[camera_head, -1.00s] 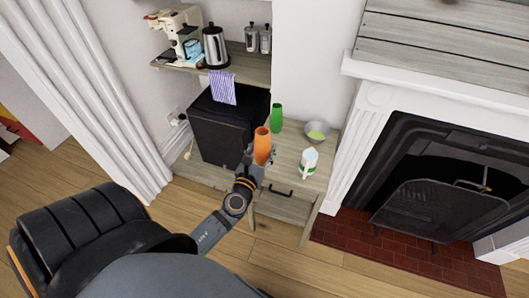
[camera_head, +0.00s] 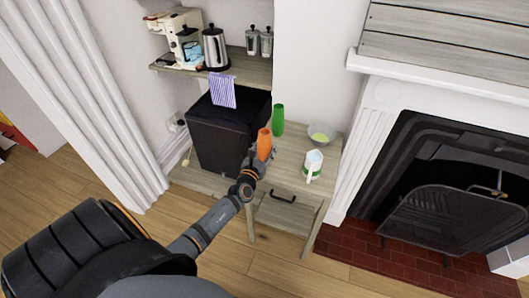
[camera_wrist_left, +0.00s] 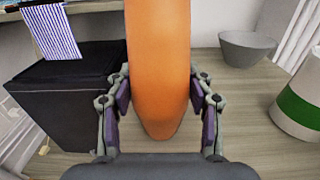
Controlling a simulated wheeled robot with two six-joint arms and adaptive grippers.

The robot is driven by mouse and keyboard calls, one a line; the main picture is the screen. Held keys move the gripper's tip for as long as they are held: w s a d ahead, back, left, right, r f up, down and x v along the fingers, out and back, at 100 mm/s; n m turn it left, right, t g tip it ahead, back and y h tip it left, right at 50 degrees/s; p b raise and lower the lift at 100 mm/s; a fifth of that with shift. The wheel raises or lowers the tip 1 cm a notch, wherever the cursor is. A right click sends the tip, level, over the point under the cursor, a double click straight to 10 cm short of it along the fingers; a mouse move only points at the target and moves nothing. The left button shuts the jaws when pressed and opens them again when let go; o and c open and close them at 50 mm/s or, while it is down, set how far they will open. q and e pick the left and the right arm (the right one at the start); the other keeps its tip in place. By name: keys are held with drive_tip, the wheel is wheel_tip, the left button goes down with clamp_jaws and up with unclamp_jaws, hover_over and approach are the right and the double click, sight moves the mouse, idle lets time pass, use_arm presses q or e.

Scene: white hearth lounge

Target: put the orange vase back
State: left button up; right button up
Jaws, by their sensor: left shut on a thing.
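The orange vase (camera_head: 264,144) is upright in my left gripper (camera_head: 259,159), at the wooden cabinet beside the black box. In the left wrist view the orange vase (camera_wrist_left: 158,60) fills the middle, with the fingers of my left gripper (camera_wrist_left: 160,100) shut on both its sides. Its lower end shows in front of the wooden top, and I cannot tell whether it touches. The top of the vase is cut off in the wrist view. My right gripper is not in view.
A shelf (camera_head: 250,70) with a kettle (camera_head: 215,48) overhangs the box. A fireplace (camera_head: 440,180) is at right.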

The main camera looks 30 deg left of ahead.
use_arm(q)
drive_tip(key=shift+r, duration=0.1)
drive_tip(key=shift+f, duration=0.2)
drive_tip(key=o, duration=1.4)
drive_tip(key=shift+r, duration=0.1)
drive_tip(key=shift+s+r, duration=0.1)
drive_tip(key=shift+s, duration=0.1)
drive_tip(key=v, duration=1.1)
drive_tip(key=shift+s+d, duration=0.2)
drive_tip(key=shift+s, duration=0.2)
